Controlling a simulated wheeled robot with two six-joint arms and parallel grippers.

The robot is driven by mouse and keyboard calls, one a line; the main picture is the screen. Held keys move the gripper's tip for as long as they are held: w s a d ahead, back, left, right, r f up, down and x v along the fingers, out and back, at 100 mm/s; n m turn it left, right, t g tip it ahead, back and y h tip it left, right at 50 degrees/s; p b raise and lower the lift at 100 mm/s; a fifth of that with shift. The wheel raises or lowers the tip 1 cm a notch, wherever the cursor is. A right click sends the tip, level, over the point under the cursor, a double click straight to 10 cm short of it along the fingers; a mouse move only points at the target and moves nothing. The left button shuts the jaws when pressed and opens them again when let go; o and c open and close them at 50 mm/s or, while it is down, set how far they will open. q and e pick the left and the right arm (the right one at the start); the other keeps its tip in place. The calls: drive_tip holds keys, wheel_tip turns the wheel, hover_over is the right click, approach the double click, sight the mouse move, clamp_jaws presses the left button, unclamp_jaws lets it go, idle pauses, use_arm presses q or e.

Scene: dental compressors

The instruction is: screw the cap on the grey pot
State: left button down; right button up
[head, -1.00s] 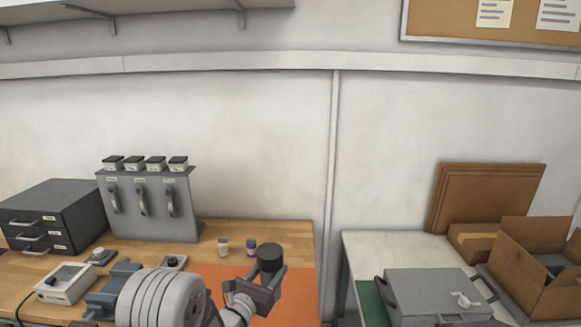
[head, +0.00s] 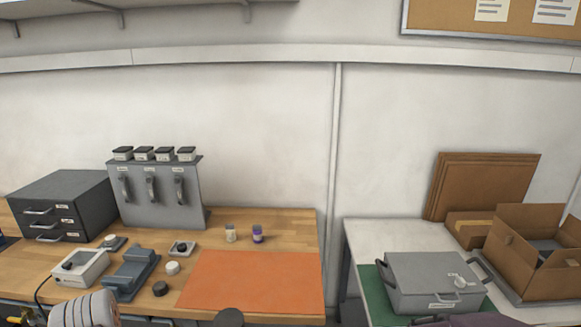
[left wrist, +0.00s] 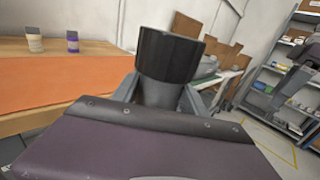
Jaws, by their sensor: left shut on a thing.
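My left gripper (left wrist: 161,96) is shut on a grey round body, the grey pot (left wrist: 160,93), with a finger on each side. A black ridged cap-like part (left wrist: 168,54), wider than the grey body, sits directly above it. I cannot tell how tightly the two are joined. In the head view only the round dark top (head: 229,317) of this held stack shows at the bottom edge; the fingers are out of frame. A dark purplish part at the bottom right (head: 468,321) looks like my right gripper's body; its fingers are hidden.
An orange mat (head: 255,281) covers the wooden bench's front right. A white round piece (head: 172,268) and a dark one (head: 160,288) lie beside a grey fixture (head: 132,273). Two small jars (head: 231,234) (head: 257,235) stand behind. A grey case (head: 430,281) stands on the right table.

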use_arm(q)
drive_tip(key=s+a+f+m+g+h, duration=0.2)
drive_tip(key=s+a+f, duration=0.1)
drive_tip(key=s+f, duration=0.2)
drive_tip(key=shift+s+a, duration=0.4)
drive_tip(key=shift+s, duration=0.2)
use_arm(e)
drive_tip(key=shift+w, duration=0.1)
use_arm(q)
drive_tip(key=w+d+f+m+g+h, duration=0.1)
drive_tip(key=d+m+g, duration=0.3)
drive_tip(key=d+g, duration=0.2)
drive_tip(key=d+m+g+h, duration=0.2)
drive_tip(key=d+m+g, duration=0.2)
drive_tip(key=d+g, duration=0.2)
drive_tip(key=d, duration=0.2)
drive_tip(key=shift+w+d+f, duration=0.35)
drive_tip(key=shift+w+f, duration=0.05)
use_arm(e)
drive_tip(key=shift+c, duration=0.3)
